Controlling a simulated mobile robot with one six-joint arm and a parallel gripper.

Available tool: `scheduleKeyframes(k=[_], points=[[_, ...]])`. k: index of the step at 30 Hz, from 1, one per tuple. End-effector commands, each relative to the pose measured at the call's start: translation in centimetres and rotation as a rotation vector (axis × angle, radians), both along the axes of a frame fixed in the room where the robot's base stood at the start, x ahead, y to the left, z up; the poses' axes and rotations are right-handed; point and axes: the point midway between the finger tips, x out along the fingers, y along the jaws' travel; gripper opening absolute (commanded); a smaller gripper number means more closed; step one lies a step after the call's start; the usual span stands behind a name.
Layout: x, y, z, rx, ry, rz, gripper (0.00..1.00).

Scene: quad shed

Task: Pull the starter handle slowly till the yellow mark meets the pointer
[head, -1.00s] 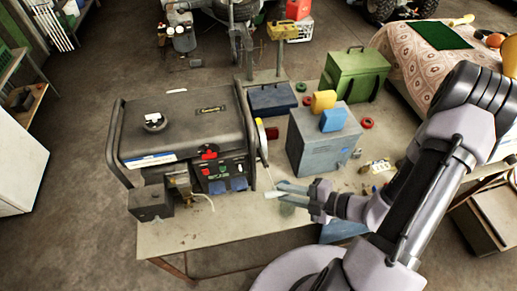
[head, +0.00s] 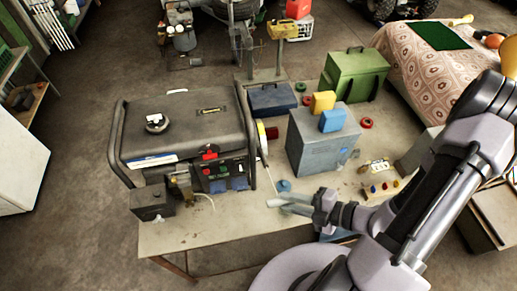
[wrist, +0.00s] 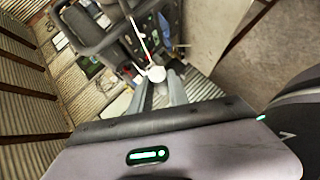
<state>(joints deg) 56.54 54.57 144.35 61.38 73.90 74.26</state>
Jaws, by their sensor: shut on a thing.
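The generator (head: 185,125) stands on the table's left part. A pale starter handle (head: 276,203) is off its right side, with a thin taut cord (head: 266,172) running up to a round wheel on that side. A yellow patch (head: 262,131) shows on the wheel; I cannot make out the pointer. My gripper (head: 287,205) is shut on the handle, in front of the generator's right side. In the wrist view the handle's round white end (wrist: 157,74) sits at my fingertips (wrist: 160,84), and the cord (wrist: 138,36) leads away from it.
A grey box (head: 322,143) with yellow and blue items on top stands right of the generator. Behind are a blue case (head: 272,98) and a green case (head: 355,74). A small block with coloured knobs (head: 384,188) lies at the right.

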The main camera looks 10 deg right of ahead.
Motion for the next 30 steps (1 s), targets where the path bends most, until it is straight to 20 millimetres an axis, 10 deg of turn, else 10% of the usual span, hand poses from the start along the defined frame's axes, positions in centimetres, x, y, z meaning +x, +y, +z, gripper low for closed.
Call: scheduleKeyframes(k=[30], points=[[-3.4,0.0,1.2,-0.002,0.002,0.003,0.0]])
